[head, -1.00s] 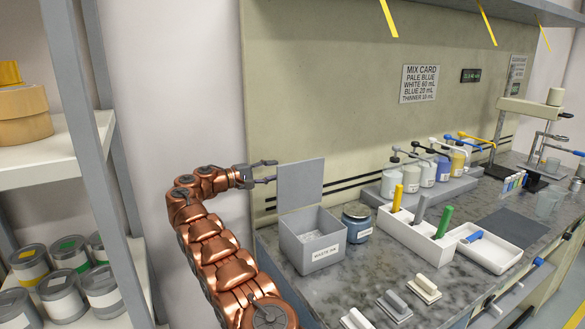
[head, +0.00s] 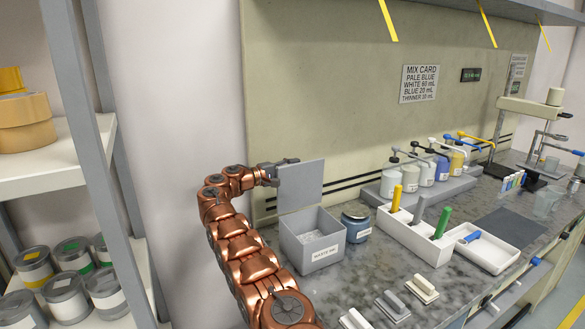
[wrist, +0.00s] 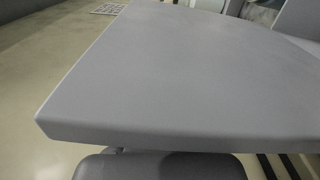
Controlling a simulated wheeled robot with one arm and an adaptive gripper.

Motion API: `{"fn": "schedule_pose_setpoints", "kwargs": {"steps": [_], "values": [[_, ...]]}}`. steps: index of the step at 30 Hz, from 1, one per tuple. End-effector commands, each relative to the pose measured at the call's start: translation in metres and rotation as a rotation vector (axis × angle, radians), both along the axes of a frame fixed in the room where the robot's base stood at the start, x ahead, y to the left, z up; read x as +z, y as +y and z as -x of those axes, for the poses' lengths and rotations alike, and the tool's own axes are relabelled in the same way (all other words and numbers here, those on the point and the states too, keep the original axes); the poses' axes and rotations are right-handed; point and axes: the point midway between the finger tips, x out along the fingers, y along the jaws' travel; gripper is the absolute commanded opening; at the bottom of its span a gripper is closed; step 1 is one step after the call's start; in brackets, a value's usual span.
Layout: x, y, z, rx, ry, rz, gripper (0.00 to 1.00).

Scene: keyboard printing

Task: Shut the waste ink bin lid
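The waste ink bin (head: 325,253) is a grey open-topped box with a white label at the left end of the counter. Its flat grey lid (head: 303,185) stands upright at the back of the box, so the bin is open. My gripper (head: 281,172) is at the lid's upper left edge, its fingers apart; part of them is hidden by the lid. In the wrist view the lid (wrist: 190,80) fills most of the picture, with one dark finger pad (wrist: 160,166) below its near edge. I cannot tell whether the fingers touch the lid.
A blue-grey jar (head: 356,227) stands just right of the bin. A white tray (head: 412,233) with coloured handles and a row of pump bottles stand farther right. A wall panel (head: 350,110) rises behind the bin. A shelf rack (head: 90,100) with cans is on the left.

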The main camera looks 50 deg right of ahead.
Motion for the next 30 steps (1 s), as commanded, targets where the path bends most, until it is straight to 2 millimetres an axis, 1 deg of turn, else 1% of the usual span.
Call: {"fn": "schedule_pose_setpoints", "kwargs": {"steps": [8, 19, 30], "values": [[-0.0003, -0.0010, 0.0003, 0.000, 0.000, 0.000, 0.38], [-0.0001, -0.0007, 0.0000, 0.001, 0.000, 0.000, 0.00], [-0.0001, -0.0005, 0.0000, 0.001, 0.000, 0.000, 0.00]]}}
